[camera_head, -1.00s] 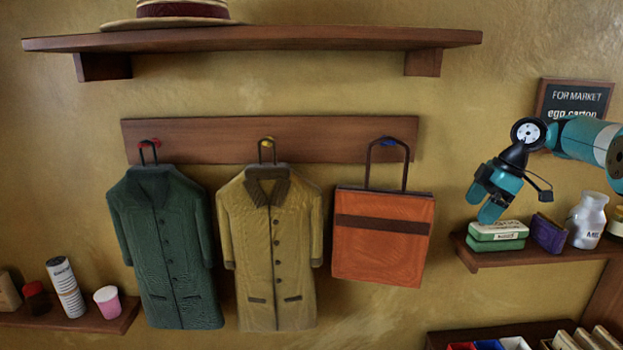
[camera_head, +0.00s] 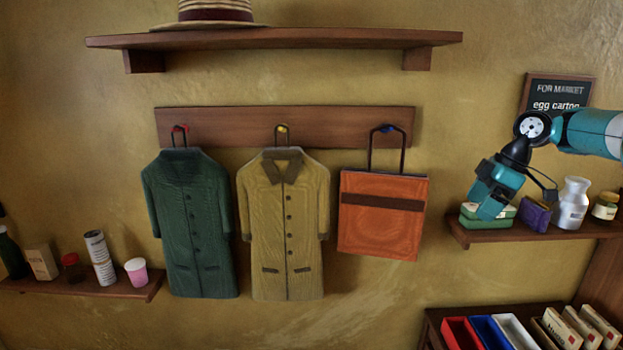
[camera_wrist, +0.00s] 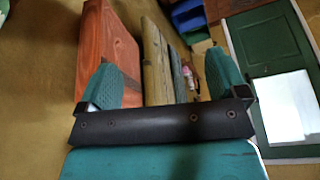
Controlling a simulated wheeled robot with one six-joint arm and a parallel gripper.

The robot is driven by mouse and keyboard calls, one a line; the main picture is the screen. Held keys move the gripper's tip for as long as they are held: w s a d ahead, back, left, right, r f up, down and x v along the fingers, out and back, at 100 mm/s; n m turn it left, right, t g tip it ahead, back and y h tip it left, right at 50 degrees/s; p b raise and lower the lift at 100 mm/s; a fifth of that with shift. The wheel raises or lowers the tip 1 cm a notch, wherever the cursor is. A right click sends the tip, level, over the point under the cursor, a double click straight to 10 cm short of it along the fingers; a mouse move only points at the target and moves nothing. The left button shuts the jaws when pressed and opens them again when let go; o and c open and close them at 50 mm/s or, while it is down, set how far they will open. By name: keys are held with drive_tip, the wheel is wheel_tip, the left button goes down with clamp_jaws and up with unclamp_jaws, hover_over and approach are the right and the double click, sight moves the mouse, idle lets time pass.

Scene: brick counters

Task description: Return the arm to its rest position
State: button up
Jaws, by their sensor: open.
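My gripper (camera_head: 485,202) is at the right in the head view, in front of the right wall shelf and partly covering a green box (camera_head: 503,214). In the wrist view my gripper (camera_wrist: 162,85) has its two teal fingers apart, with nothing between them. An orange bag (camera_head: 383,228) hangs on the peg rail (camera_head: 345,127) to the left of my gripper. It also shows in the wrist view (camera_wrist: 108,50), beyond the left finger. I cannot tell the exact gap between the gripper and the green box.
A green coat (camera_head: 190,225) and a tan coat (camera_head: 283,225) hang left of the bag. Coloured bins (camera_head: 490,333) stand below. Bare wall lies between bag and shelf.

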drive_tip(key=s+a+f+m+b, duration=0.2)
drive_tip(key=s+a+b, duration=0.3)
drive_tip(key=s+a, duration=0.4)
drive_tip(key=s+a+f+m+b, duration=0.2)
drive_tip(key=s+a+b, duration=0.4)
drive_tip(key=a, duration=0.4)
drive_tip(key=s+a+f+m+b, duration=0.1)
drive_tip(key=s+f, duration=0.3)
drive_tip(key=s, duration=0.4)
drive_tip(key=s+a+f+m+b, duration=0.1)
drive_tip(key=s+f+b, duration=0.2)
drive_tip(key=s, duration=0.4)
drive_tip(key=s+a+f+m+g+b, duration=0.1)
drive_tip(key=s+f+b, duration=0.1)
drive_tip(key=s+f, duration=0.3)
drive_tip(key=s, duration=0.3)
drive_tip(key=shift+s+f, duration=0.15)
drive_tip(key=shift+s, duration=0.15)
